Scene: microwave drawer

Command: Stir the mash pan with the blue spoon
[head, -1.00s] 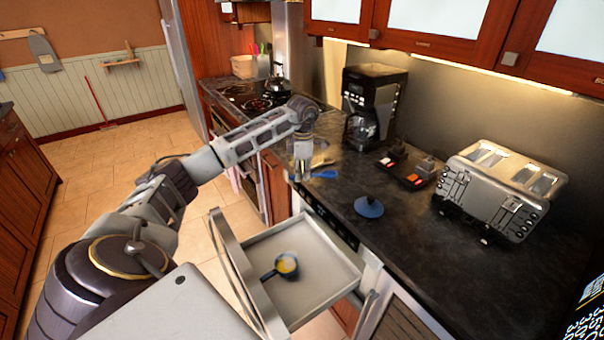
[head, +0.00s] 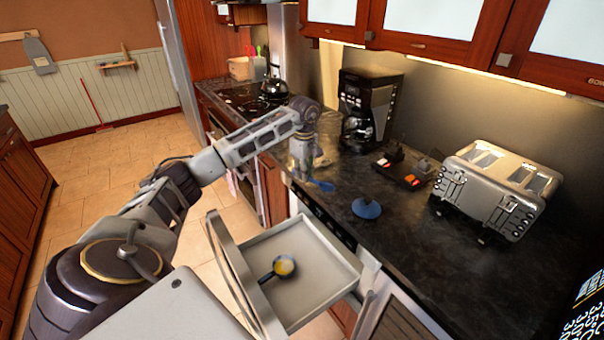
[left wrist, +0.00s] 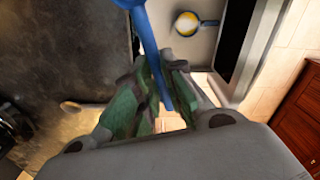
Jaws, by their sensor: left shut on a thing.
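The blue spoon (head: 323,185) is held in my left gripper (head: 302,172) near the counter's front edge, by the drawer. In the left wrist view the blue handle (left wrist: 150,50) runs between the green-padded fingers (left wrist: 155,95), which are shut on it. The spoon's far end is cut off at the top of that view. The mash pan (head: 285,267), small and dark blue with yellow mash inside, sits in the open drawer. It also shows in the left wrist view (left wrist: 187,23), apart from the spoon. My right gripper does not show.
The drawer (head: 330,262) is pulled out below the counter (head: 400,235). A coffee maker (head: 362,110) and a toaster (head: 490,190) stand behind and right. A wooden utensil (head: 322,161) lies beside the gripper.

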